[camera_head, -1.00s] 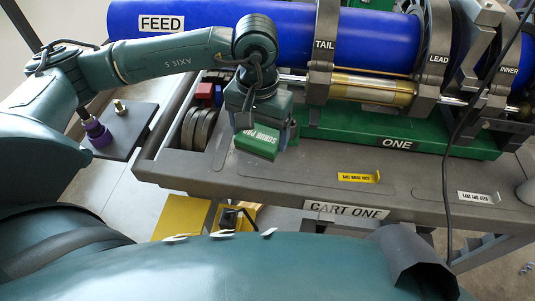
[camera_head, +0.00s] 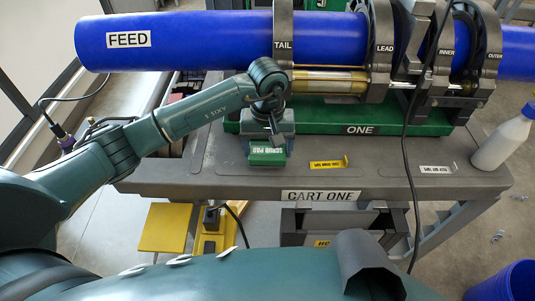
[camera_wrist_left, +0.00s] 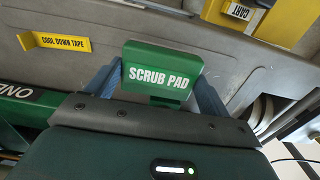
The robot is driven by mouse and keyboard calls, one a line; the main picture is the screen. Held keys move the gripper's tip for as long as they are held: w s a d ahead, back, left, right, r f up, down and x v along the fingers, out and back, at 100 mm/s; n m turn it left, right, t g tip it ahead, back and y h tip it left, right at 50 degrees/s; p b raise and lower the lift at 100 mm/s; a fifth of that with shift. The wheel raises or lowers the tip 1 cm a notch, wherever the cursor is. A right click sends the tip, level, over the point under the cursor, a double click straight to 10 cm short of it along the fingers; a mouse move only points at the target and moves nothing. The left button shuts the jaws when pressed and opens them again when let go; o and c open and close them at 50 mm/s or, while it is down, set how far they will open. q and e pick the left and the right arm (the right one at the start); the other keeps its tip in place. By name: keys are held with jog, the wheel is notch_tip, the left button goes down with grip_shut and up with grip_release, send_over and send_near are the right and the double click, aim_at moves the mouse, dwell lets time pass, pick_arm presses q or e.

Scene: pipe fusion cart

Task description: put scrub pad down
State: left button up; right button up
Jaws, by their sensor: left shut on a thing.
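The green scrub pad (camera_head: 267,156) with its white label shows below my left gripper (camera_head: 267,143) in the head view, over the cart's front shelf. In the left wrist view the scrub pad (camera_wrist_left: 160,75) sits between the two blue fingers of my left gripper (camera_wrist_left: 155,90), which is shut on it. I cannot tell whether the pad touches the shelf (camera_head: 215,170). My right gripper is not in view.
A yellow cool down tape tag (camera_head: 328,163) and a white tag (camera_head: 436,170) lie on the shelf to the right. A white bottle (camera_head: 500,140) stands at its right end. The green fusion machine (camera_head: 345,119) with the blue pipe (camera_head: 200,35) is behind.

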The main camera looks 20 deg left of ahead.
aim_at(267, 151)
pick_arm(q)
notch_tip(267, 151, down, 2)
jog(key=shift+f, duration=0.9)
jog(key=o, duration=1)
jog(key=shift+r, duration=0.15)
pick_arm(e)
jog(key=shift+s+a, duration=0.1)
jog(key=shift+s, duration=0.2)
